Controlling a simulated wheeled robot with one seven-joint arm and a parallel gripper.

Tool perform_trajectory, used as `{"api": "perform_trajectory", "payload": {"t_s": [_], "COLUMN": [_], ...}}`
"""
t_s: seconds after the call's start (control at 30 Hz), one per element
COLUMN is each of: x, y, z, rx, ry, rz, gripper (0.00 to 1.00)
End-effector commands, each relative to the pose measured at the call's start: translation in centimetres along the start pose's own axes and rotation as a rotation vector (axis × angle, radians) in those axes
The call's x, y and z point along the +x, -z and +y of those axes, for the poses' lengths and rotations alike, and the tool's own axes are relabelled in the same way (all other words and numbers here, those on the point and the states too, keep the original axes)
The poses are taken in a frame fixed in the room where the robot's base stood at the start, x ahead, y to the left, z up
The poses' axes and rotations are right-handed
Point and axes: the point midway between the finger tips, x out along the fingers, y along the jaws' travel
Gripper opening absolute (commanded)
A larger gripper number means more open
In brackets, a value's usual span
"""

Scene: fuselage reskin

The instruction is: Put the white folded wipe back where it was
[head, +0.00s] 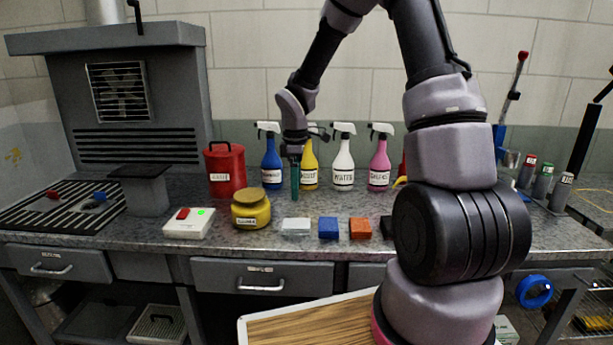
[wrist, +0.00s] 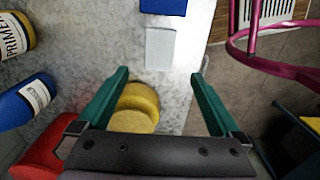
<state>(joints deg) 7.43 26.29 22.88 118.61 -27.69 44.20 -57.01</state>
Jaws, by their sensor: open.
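The white folded wipe (head: 296,226) lies flat on the metal bench top, left of a blue folded wipe (head: 328,228) and an orange folded wipe (head: 360,228). In the wrist view the white wipe (wrist: 160,49) lies just beyond the fingertips, with the blue wipe (wrist: 163,6) above it at the picture's edge. My gripper (head: 295,182) hangs pointing down above the bench, behind the white wipe in the head view. Its green fingers (wrist: 160,75) are wide apart with nothing between their tips. The wipe is not touched by them.
A yellow round tin (head: 251,208) stands left of the wipes, beside a white button box (head: 189,223). A red can (head: 225,168) and several spray bottles (head: 343,157) stand behind. A wood-topped tray (head: 310,325) is in front, below the bench. My arm hides the bench's right part.

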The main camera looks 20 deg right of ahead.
Motion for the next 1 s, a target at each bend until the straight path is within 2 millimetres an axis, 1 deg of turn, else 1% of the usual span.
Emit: {"api": "perform_trajectory", "payload": {"t_s": [0.07, 0.17, 0.27, 0.3, 0.37, 0.4, 0.5, 0.57, 0.6, 0.67, 0.7, 0.83, 0.9, 1.0], "x": [-0.3, -1.7, -4.9, -6.5, -9.1, -10.8, -14.6, -16.7, -18.0, -19.8, -20.9, -23.9, -25.0, -26.1], "y": [-0.1, -0.6, -1.6, -2.3, -3.3, -4.0, -5.7, -6.6, -7.2, -8.1, -8.7, -10.3, -11.0, -11.8], "z": [0.0, -0.1, -0.8, -1.2, -2.1, -2.7, -4.8, -6.2, -7.1, -8.7, -9.8, -13.4, -15.2, -17.2], "rx": [0.005, 0.053, 0.170, 0.236, 0.347, 0.424, 0.617, 0.732, 0.808, 0.919, 0.994, 1.219, 1.321, 1.435], "ry": [-0.003, -0.024, -0.068, -0.089, -0.125, -0.148, -0.192, -0.214, -0.226, -0.237, -0.240, -0.229, -0.209, -0.172], "rz": [0.000, 0.000, 0.008, 0.015, 0.034, 0.052, 0.109, 0.154, 0.188, 0.243, 0.284, 0.431, 0.509, 0.602], "gripper": [1.00, 1.00, 1.00, 1.00, 1.00, 1.00, 1.00, 1.00, 1.00, 1.00, 1.00, 1.00, 1.00, 1.00]}}
